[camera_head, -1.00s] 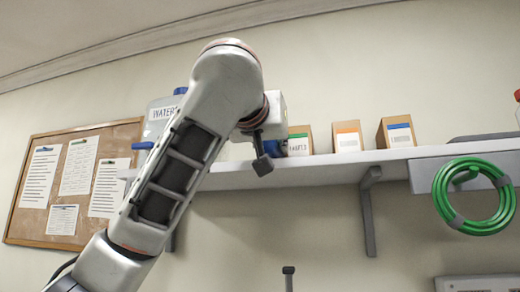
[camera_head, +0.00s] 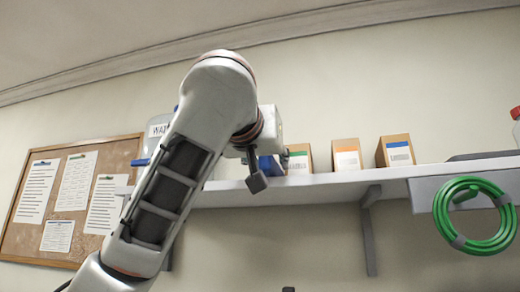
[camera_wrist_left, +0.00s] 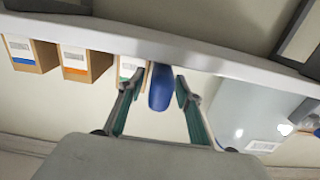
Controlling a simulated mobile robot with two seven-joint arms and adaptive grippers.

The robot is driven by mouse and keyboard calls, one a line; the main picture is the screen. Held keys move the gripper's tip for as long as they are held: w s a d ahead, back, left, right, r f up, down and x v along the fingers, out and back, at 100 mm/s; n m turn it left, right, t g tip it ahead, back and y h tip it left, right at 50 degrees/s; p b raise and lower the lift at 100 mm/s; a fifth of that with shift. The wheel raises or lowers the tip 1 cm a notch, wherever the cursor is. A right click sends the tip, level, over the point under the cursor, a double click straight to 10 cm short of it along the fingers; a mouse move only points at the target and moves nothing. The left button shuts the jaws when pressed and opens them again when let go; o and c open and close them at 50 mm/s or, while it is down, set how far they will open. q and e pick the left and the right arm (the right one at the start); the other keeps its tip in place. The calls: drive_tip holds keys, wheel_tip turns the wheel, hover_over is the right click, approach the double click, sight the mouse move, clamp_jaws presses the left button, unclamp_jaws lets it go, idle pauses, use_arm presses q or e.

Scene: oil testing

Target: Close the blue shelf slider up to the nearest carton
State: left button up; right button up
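The blue slider (camera_wrist_left: 160,92) stands at the shelf edge between the two fingers of my left gripper (camera_head: 258,177) in the left wrist view. The fingers are open, with a narrow gap on each side of it. In the head view the slider (camera_head: 270,167) is partly hidden by my gripper. The nearest carton, with a green-topped label (camera_head: 299,159), stands just right of the slider. It also shows in the wrist view (camera_wrist_left: 127,67), partly behind a finger. I cannot tell whether slider and carton touch. My right gripper is out of view.
The white shelf (camera_head: 330,180) also bears an orange-labelled carton (camera_head: 347,155) and a blue-labelled carton (camera_head: 395,151). A water container (camera_head: 158,130) stands left, partly behind my arm. A green hose coil (camera_head: 474,216) hangs at right. A notice board (camera_head: 30,222) is at left.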

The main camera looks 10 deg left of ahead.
use_arm(q)
drive_tip(key=s, duration=1)
drive_tip(key=shift+s+a, duration=0.15)
drive_tip(key=shift+a, duration=0.05)
idle(0.3)
drive_tip(key=shift+s, duration=0.1)
